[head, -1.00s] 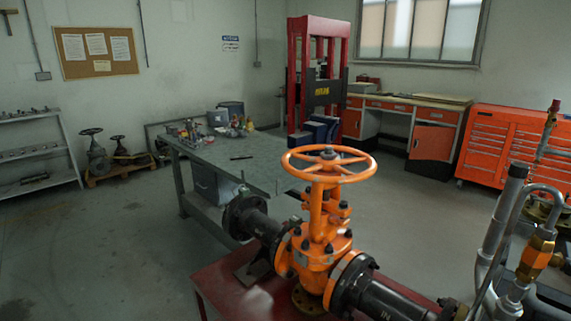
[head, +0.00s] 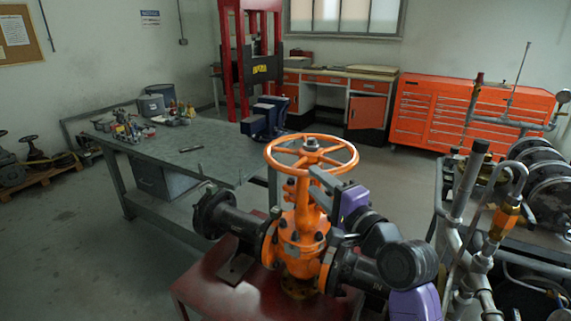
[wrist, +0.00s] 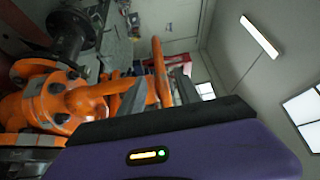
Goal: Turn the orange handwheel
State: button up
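The orange handwheel (head: 312,140) tops an upright orange gate valve (head: 301,240), with its rim lying nearly level. My purple and black gripper (head: 322,180) is at the near right side of the wheel, its fingertips at the rim. In the wrist view, the two grey fingers of my gripper (wrist: 160,88) stand apart, open. The orange handwheel rim (wrist: 157,65) shows between them, with narrow gaps visible on both sides. I cannot tell how deep the rim sits between the fingers. The valve body (wrist: 45,103) is at the left there.
The valve is mounted with black flanged pipes (head: 230,222) on a red stand (head: 215,283). Metal piping (head: 470,190) and machinery stand close on the right. A grey workbench (head: 190,160) with a blue vise (head: 265,118) is behind. Open floor lies to the left.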

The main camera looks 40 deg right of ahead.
aim_at(311, 152)
jog(key=p+x, duration=0.1)
jog(key=x, duration=0.7)
jog(key=shift+r, duration=0.1)
jog(key=c, duration=0.8)
grip_shut()
jog(key=shift+r, duration=0.25)
